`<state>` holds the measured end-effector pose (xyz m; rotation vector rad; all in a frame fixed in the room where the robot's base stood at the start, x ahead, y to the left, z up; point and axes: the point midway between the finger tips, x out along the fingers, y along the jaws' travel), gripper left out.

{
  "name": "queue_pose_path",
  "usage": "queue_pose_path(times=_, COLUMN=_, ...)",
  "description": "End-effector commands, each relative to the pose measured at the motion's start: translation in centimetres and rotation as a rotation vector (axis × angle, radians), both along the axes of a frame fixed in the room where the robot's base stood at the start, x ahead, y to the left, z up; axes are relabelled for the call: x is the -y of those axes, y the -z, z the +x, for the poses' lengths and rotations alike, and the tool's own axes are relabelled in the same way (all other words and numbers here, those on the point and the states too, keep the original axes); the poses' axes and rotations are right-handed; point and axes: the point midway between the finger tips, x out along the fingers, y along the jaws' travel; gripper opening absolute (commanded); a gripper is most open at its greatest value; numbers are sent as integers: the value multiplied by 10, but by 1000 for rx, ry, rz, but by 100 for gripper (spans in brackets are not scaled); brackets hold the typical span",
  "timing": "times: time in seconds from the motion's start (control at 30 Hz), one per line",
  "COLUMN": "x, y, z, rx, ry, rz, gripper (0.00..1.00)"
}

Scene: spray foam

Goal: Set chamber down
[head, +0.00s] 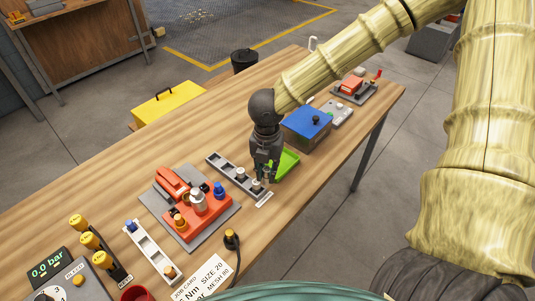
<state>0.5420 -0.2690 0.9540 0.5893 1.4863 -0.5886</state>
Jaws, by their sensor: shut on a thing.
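My gripper (264,176) points down over the near end of a dark grey rack strip (222,164) in the head view. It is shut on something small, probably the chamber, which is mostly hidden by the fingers. Small grey and black pieces stand in the rack, including a grey-topped one (240,174) just left of the fingers. I cannot tell whether the held piece touches the rack. A red fixture (205,212) with a silver fitting, a blue knob and a yellow knob stands on a grey plate to the left.
A green tray (286,164) lies just behind my gripper, next to a blue box (305,128). A pale rack (152,252), yellow-topped tools (90,240), a pressure box (62,275) and a job card (205,277) fill the near left. Bare wooden table (315,185) lies to the right.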

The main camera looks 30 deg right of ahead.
Motion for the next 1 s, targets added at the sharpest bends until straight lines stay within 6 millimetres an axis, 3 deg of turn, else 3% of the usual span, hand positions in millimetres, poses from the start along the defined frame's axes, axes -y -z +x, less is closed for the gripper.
queue_pose_path(times=0.2, x=21, y=1, z=40, rx=-1, ry=5, rz=1, gripper=0)
queue_pose_path(times=0.4, x=36, y=5, z=66, rx=-1, ry=4, rz=1, gripper=0)
queue_pose_path(times=0.67, x=43, y=8, z=81, rx=-1, ry=4, rz=1, gripper=0)
queue_pose_path(times=1.0, x=43, y=38, z=81, rx=-1, ry=2, rz=0, gripper=0)
